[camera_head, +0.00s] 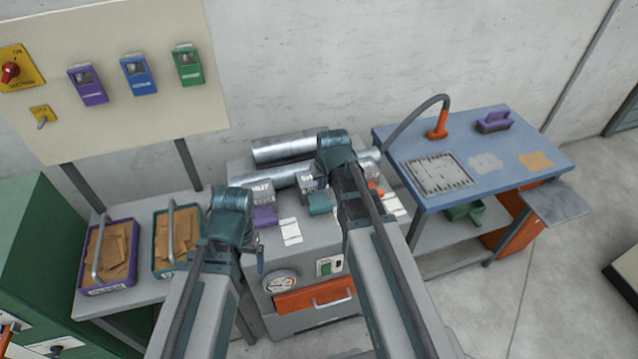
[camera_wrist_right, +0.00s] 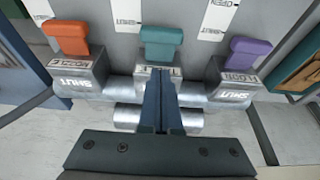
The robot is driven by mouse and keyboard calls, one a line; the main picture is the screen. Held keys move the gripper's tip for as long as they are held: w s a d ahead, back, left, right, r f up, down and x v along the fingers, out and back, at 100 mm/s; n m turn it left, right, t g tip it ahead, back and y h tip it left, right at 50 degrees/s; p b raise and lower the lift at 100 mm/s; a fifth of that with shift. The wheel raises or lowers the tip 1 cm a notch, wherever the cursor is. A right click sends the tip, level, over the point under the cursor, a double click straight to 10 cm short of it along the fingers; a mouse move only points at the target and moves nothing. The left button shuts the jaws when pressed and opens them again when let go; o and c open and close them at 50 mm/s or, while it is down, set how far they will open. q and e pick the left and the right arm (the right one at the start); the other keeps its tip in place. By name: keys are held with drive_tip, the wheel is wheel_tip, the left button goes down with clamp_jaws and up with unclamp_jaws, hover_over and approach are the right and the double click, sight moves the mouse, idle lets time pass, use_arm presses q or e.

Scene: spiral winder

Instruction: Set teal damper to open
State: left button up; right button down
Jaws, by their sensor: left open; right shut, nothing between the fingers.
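The teal damper's handle (camera_wrist_right: 161,43) stands in the middle of a row of three in the right wrist view, at the end of its card near the word SHUT. It also shows in the head view (camera_head: 320,204), left of my right arm. Its grey block (camera_wrist_right: 142,76) is partly hidden behind my right gripper. My right gripper (camera_wrist_right: 161,74) is shut and empty, its fingertips just below the teal handle in the picture; I cannot tell whether they touch the block. My left gripper (camera_head: 260,260) is off to the left, in front of the machine, its fingers barely visible.
The orange damper (camera_wrist_right: 68,38) and purple damper (camera_wrist_right: 249,60) flank the teal one closely. Silver ducts (camera_head: 285,148) lie behind. A gauge (camera_head: 280,283) and orange drawer (camera_head: 314,297) are on the machine's front. A blue workbench (camera_head: 455,150) stands right; two bins (camera_head: 109,286) sit left.

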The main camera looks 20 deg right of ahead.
sight(318, 201)
drive_tip(key=shift+f, duration=0.1)
drive_tip(key=b+x, duration=0.9)
drive_tip(key=x, duration=0.1)
drive_tip(key=shift+b, duration=0.3)
drive_tip(key=shift+s, duration=0.15)
drive_tip(key=s, duration=0.6)
drive_tip(key=shift+s+d, duration=0.15)
drive_tip(key=shift+s, duration=0.05)
drive_tip(key=shift+r, duration=0.25)
